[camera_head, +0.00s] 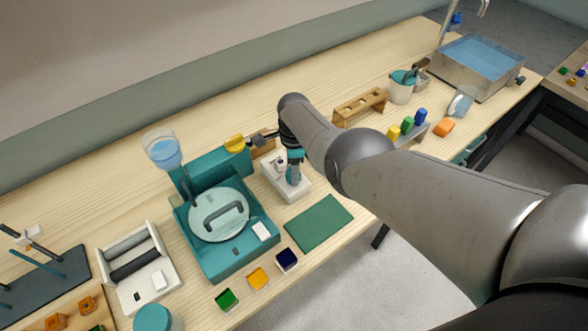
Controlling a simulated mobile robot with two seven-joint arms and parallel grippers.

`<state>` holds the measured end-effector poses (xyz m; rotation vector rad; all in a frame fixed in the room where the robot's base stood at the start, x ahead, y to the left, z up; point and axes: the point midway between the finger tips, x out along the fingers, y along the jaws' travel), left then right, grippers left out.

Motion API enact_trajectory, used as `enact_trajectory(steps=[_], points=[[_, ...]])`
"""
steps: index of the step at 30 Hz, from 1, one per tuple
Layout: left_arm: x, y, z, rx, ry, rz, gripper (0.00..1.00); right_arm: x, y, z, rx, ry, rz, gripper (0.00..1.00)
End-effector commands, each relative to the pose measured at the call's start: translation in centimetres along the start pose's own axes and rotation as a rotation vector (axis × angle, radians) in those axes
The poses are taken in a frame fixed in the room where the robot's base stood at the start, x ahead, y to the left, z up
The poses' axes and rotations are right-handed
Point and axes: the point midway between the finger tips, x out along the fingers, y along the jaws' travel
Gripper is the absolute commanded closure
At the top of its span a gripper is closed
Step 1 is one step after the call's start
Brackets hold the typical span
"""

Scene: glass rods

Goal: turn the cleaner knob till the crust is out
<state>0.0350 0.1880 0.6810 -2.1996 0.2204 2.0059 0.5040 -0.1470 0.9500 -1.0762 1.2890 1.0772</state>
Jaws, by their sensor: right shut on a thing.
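The teal machine (262,225) stands in the middle of the bench with a pale round lid (205,222) and a dark handle on it. A yellow knob (234,143) sits at its back right corner. My right gripper (252,139) reaches in from the right, its dark fingers at the knob's right side and shut on it. The fingertips are small and partly hidden. A white base with a teal upright part (294,179) stands under my right wrist, partly covered by it. No crust can be made out. My left gripper is out of view.
A clear cup of blue liquid (164,152) rises at the machine's back left. A green mat (320,222) lies at right, with small coloured trays (258,279) in front. A white roller holder (157,294) stands left. A wooden rack (360,104) and sink (452,75) are farther right.

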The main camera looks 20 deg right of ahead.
Motion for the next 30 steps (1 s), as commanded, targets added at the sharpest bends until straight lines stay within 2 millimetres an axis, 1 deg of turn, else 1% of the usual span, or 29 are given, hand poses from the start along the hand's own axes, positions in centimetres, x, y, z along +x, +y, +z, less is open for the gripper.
enact_trajectory(steps=[15, 16, 23, 24, 30], points=[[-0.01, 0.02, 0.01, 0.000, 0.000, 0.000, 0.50, -0.12, -0.11, 0.09, 0.017, -0.001, -0.003, 1.00], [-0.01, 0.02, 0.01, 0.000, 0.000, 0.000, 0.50, -0.12, -0.11, 0.09, 0.017, -0.001, -0.003, 0.46], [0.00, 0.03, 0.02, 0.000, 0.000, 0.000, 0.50, -0.07, -0.06, 0.06, 0.017, -0.001, -0.002, 0.20], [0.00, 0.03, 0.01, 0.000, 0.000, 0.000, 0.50, -0.06, -0.05, 0.06, 0.017, -0.001, -0.002, 0.18], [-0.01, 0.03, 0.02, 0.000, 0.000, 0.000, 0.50, -0.04, -0.02, 0.03, 0.018, -0.001, -0.001, 0.18]])
